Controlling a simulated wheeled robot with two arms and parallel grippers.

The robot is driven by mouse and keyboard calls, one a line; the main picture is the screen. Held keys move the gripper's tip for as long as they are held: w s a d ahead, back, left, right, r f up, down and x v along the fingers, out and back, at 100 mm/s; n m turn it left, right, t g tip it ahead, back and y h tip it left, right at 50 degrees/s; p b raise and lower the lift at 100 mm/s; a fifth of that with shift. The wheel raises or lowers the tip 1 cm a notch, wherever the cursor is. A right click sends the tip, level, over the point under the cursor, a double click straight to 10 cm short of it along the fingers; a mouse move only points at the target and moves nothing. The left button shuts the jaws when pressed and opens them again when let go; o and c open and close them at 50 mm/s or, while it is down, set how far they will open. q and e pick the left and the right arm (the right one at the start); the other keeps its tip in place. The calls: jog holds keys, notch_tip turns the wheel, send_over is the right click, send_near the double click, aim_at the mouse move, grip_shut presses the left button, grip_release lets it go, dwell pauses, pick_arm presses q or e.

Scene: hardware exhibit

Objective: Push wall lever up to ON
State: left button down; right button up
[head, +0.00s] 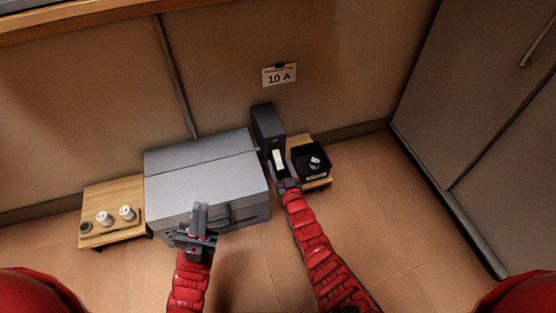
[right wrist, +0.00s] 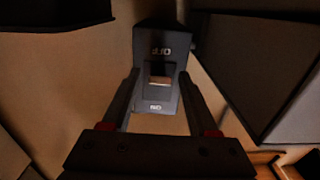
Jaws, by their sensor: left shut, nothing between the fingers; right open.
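A dark, narrow switch box (head: 267,124) stands against the wall, right of the grey cabinet. A pale piece that looks like the lever (head: 278,158) shows on its front, but I cannot tell whether it is up or down. My right gripper (head: 279,172) is open in front of the box. My left gripper (head: 199,215) is shut and empty over the cabinet's front.
The grey cabinet (head: 180,182) fills the space left of the box. A low wooden stand (head: 118,197) with small white cylinders is further left. A black bin (head: 311,160) sits on another stand at right. Floor at right is clear.

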jog(key=shift+w+a, duration=0.15)
jog(key=shift+w, duration=0.35)
jog(key=shift+c, duration=0.2)
grip_shut()
dwell(1.0)
